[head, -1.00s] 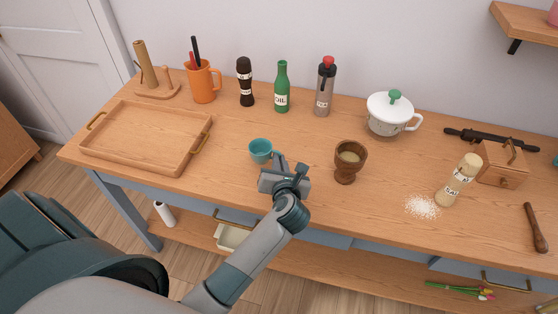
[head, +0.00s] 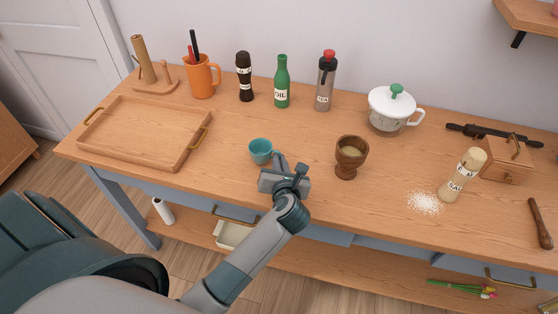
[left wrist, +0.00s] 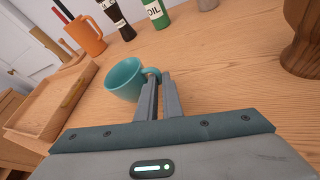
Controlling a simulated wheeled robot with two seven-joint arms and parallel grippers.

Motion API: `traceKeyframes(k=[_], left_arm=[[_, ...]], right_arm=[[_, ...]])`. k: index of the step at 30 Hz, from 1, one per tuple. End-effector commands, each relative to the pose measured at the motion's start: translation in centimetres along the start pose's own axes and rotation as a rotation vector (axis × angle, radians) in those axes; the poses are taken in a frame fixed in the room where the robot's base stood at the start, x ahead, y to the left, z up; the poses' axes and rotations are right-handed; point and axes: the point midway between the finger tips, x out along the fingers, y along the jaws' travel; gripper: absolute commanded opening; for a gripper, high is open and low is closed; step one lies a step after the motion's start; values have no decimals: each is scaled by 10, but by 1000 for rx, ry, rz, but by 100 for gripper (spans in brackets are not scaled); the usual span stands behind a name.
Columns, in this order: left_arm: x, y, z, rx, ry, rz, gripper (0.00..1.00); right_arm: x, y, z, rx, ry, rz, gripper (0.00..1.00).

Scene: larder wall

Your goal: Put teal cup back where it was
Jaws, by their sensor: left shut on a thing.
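The teal cup (head: 261,150) is upright at the table's front middle, between the wooden tray and the wooden goblet. My left gripper (head: 278,162) is at its right side, just above the table. In the left wrist view the fingers (left wrist: 159,82) are shut on the handle of the teal cup (left wrist: 124,84). The cup's opening faces up and looks empty. I cannot tell whether its base touches the table. My right gripper is not in view.
A wooden tray (head: 130,154) lies to the left. A wooden goblet (head: 350,157) stands to the right, with a salt shaker (head: 461,177) and spilled white grains (head: 425,203) beyond. An orange mug (head: 202,78), oil bottle (head: 281,84) and lidded white pot (head: 391,112) line the back.

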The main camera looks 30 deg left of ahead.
Motion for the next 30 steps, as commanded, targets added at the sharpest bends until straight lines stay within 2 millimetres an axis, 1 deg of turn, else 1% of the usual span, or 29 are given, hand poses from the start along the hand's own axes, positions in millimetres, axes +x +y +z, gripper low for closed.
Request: traceKeyframes(k=[20, 21, 23, 30], left_arm=[[4, -3, -10, 0, 0, 1, 0], [4, -3, -10, 0, 0, 1, 13], [4, -3, -10, 0, 0, 1, 28], [4, -3, -10, 0, 1, 0, 28]], right_arm=[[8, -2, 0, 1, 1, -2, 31], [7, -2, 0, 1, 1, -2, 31], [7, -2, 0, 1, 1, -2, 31], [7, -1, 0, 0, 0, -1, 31]])
